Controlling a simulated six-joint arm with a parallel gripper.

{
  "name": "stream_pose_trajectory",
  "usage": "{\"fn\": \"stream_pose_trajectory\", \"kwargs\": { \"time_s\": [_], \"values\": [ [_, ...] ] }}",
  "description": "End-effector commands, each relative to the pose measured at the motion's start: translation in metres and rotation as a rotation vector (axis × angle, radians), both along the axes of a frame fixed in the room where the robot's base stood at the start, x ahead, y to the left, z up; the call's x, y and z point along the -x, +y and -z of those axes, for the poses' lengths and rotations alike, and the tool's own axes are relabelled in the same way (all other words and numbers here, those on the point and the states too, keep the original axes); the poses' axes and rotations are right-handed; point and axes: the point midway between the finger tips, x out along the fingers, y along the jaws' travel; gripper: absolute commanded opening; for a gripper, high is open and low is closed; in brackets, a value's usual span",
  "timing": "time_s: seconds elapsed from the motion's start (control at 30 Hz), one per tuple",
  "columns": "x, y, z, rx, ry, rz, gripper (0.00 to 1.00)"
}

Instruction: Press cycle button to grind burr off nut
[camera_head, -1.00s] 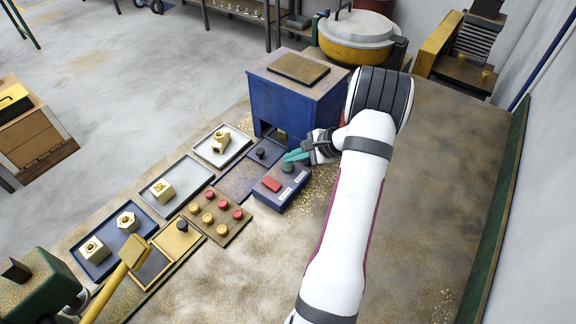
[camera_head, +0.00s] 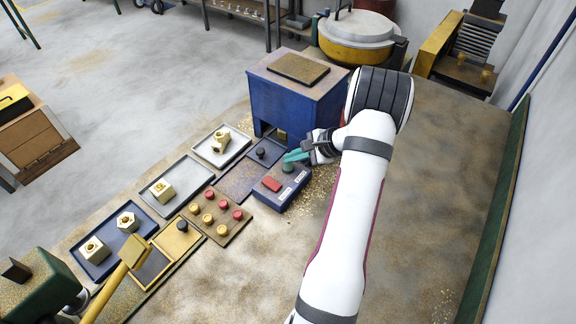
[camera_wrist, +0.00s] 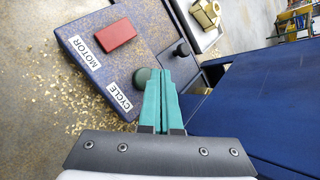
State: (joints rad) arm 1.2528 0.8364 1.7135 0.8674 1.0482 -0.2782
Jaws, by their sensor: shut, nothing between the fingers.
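The blue control box (camera_head: 290,197) carries a red button labelled MOTOR (camera_wrist: 116,32) and a dark green round button labelled CYCLE (camera_wrist: 143,76). My gripper (camera_head: 291,157) has teal fingers, shut and empty. In the head view its fingertips are just over the green button. In the wrist view the fingertips (camera_wrist: 155,74) overlap the button's right edge; I cannot tell whether they touch it. A hex brass nut (camera_head: 127,221) lies in the blue tray (camera_head: 93,271) at lower left. A brass piece (camera_head: 282,134) shows faintly in the blue machine's (camera_head: 275,104) opening.
A dark knob (camera_head: 262,153) stands on a small plate beside the control box. Trays with brass fittings and a board (camera_head: 230,229) of red and yellow knobs lie to the left. A yellow-handled tool (camera_head: 130,256) is at lower left.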

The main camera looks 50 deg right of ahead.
Motion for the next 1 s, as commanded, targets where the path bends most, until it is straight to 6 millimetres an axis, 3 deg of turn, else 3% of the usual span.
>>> {"fn": "stream_pose_trajectory", "kwargs": {
  "time_s": [1.0],
  "values": [
    [0.0, -0.0001, 0.0085, 0.001, 0.0, -0.001, 0.0]
  ]
}}
